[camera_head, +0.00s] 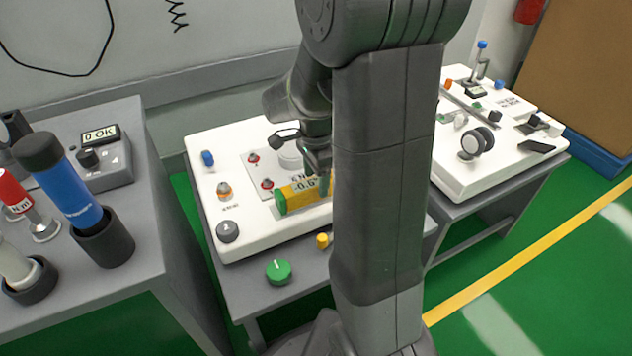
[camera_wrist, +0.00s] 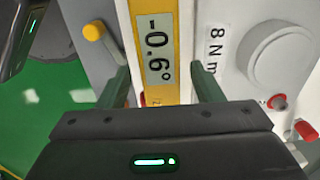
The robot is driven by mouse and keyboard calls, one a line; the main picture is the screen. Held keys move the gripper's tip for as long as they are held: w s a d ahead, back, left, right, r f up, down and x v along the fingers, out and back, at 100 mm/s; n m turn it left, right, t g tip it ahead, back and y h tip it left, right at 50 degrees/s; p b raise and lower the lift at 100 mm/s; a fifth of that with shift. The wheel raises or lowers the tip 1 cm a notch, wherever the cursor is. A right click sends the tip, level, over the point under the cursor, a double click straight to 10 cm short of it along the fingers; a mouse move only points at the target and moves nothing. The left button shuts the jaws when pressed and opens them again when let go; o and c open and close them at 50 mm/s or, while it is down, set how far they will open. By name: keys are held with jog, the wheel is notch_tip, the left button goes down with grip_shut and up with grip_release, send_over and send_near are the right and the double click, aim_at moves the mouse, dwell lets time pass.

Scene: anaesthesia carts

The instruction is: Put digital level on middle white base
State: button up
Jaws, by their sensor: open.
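The digital level (camera_head: 294,196) is a yellow bar with a green end cap, on or just above the middle white base (camera_head: 245,243). In the wrist view the level (camera_wrist: 160,20) runs upright through the picture, and its display reads -0.6°. My gripper (camera_head: 318,180) is low over the level. In the wrist view my gripper (camera_wrist: 160,80) is open, with one finger on each side of the level and visible gaps. My arm hides the right part of the base and the level's far end. I cannot tell whether the level touches the base.
Knobs and buttons stand on the base, including a grey knob (camera_head: 228,231). A green knob (camera_head: 279,271) and a yellow knob (camera_head: 323,240) are at the cart's front. A grey cart (camera_head: 100,295) with a blue cylinder (camera_head: 72,195) stands left; another white base (camera_head: 480,185) stands right.

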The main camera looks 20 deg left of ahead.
aim_at(316, 181)
notch_tip(316, 181, up, 9)
jog(key=p, duration=0.2)
